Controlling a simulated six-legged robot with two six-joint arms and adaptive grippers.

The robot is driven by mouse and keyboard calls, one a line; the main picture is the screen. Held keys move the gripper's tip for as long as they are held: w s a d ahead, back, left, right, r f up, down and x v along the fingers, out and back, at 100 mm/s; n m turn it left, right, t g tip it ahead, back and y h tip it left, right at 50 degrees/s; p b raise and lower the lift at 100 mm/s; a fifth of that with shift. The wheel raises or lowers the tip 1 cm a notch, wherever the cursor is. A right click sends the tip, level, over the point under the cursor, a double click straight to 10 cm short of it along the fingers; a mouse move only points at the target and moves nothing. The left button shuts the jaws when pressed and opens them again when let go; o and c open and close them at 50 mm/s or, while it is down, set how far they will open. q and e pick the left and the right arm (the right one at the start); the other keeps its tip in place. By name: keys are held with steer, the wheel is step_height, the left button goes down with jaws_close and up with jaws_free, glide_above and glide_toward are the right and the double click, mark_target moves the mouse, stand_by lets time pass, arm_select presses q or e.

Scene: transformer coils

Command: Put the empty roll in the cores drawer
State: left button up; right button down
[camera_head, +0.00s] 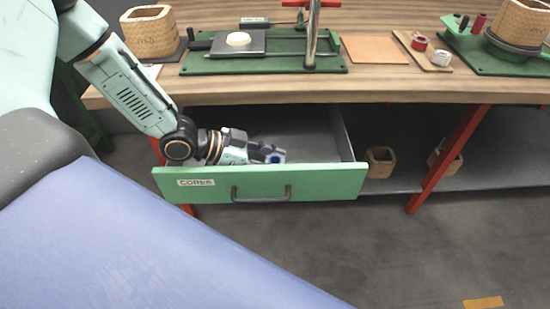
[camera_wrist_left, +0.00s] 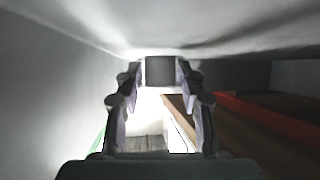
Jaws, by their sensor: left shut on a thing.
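The cores drawer (camera_head: 320,182) is pulled open below the workbench, with a green front and a label reading "CORES". My left gripper (camera_head: 272,154) is inside the drawer, behind the front panel. In the left wrist view, a dark grey block-like side of the roll (camera_wrist_left: 160,70) sits between the fingertips (camera_wrist_left: 160,82). Whether the roll touches the drawer floor cannot be told. My right gripper is not in view.
The workbench top (camera_head: 400,90) overhangs the drawer and carries a green press base (camera_head: 215,64), a board with small spools (camera_head: 425,55) and wound coils (camera_head: 150,32). More coils (camera_head: 381,162) stand on the lower shelf. A red leg (camera_head: 447,160) is right of the drawer.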

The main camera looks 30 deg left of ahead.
arm_select(q)
steer(key=o, duration=0.5)
steer(key=shift+o, duration=0.5)
steer(key=shift+a, duration=0.1)
steer(key=shift+r, duration=0.2)
steer(key=s+a+r+p, duration=0.1)
steer(key=p, duration=0.1)
steer(key=s+a+r+p, duration=0.1)
steer(key=r+p, duration=0.1)
steer(key=shift+a, duration=0.1)
steer(key=p+v, duration=0.3)
steer(key=p, duration=0.1)
steer(key=shift+s+a+f, duration=0.1)
steer(key=shift+s+a, duration=0.15)
steer(key=shift+a, duration=0.1)
